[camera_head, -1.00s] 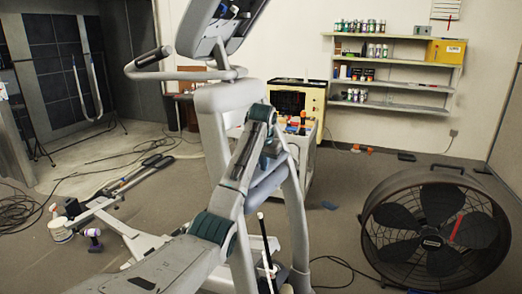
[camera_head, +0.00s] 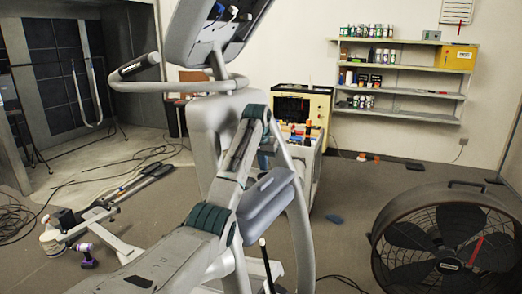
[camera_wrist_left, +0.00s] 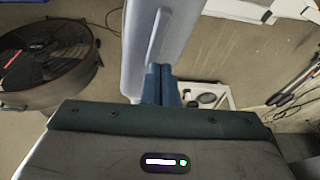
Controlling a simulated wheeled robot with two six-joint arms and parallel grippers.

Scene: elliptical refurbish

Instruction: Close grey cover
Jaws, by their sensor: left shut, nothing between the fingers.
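The grey cover (camera_head: 268,198) is a long, rounded panel standing out at an angle from the elliptical machine's upright column (camera_head: 208,135) in the head view. In the left wrist view the cover (camera_wrist_left: 155,40) is a pale panel with a raised rib, directly ahead of the fingers. My left gripper (camera_wrist_left: 161,72) has blue fingers, shut and empty, at the cover's near end; I cannot tell whether they touch it. In the head view my left arm crosses in front of the column and hides part of it. My right gripper is not in view.
A large black drum fan (camera_head: 448,245) stands at the right. A cream tool cart (camera_head: 318,105) is behind the machine, and shelves (camera_head: 400,90) with bottles hang on the back wall. A purple drill (camera_head: 86,256) and cables lie on the floor at the left.

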